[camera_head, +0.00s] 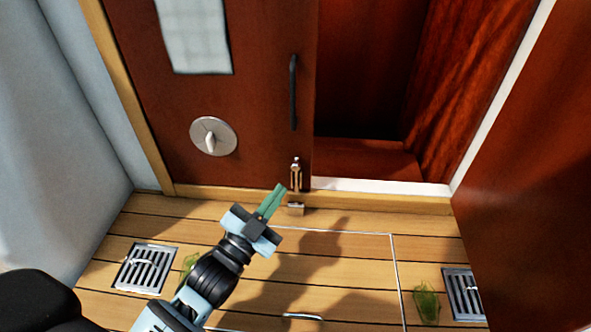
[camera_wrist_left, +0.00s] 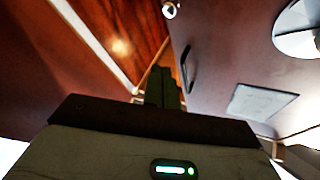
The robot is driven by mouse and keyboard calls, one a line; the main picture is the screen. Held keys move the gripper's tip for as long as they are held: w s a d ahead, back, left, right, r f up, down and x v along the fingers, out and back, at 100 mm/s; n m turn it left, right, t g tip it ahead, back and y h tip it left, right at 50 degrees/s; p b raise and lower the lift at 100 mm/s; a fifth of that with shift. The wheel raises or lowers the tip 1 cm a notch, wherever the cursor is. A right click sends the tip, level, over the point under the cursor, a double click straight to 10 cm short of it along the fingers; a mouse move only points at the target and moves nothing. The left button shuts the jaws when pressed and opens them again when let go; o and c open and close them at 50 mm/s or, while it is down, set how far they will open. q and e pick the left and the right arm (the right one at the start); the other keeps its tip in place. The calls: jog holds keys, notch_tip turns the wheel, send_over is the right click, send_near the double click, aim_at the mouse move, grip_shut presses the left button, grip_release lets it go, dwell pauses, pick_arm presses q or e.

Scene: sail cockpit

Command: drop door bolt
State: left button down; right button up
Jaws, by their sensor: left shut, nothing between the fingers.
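The small metal door bolt (camera_head: 296,175) stands upright on the lower free edge of the dark red door (camera_head: 170,100). A small metal catch (camera_head: 296,208) sits below it at the sill; I cannot tell whether the rod reaches into it. My left gripper (camera_head: 276,196) is shut and empty, its green fingers pointing up and right, just left of and below the bolt, seemingly apart from it. In the left wrist view the shut fingers (camera_wrist_left: 162,86) point up past the door handle (camera_wrist_left: 187,68); a small pale piece, probably the bolt (camera_wrist_left: 169,10), shows at the top edge. My right gripper is not in view.
The door carries a black handle (camera_head: 293,92), a round metal knob plate (camera_head: 213,137) and a pale panel (camera_head: 194,35). A dark opening (camera_head: 370,80) lies right of it. A wooden sill (camera_head: 385,203) runs along the plank floor, with drain grates (camera_head: 146,268) and green weed (camera_head: 427,302).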

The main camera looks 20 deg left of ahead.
pick_arm(q)
jog(key=shift+w, duration=0.1)
notch_tip(320, 180, up, 3)
send_over(296, 179)
jog(key=s+d, duration=0.3)
jog(key=s, duration=0.1)
jog(key=f, duration=0.1)
jog(key=a+f, duration=0.1)
jog(key=f+b, duration=0.1)
jog(key=shift+s+a+f, duration=0.25)
jog(key=shift+a+f, duration=0.1)
jog(key=shift+f, duration=0.05)
notch_tip(296, 179, down, 5)
jog(key=b, duration=0.2)
jog(key=shift+r+b, duration=0.2)
jog(key=shift+b, duration=0.2)
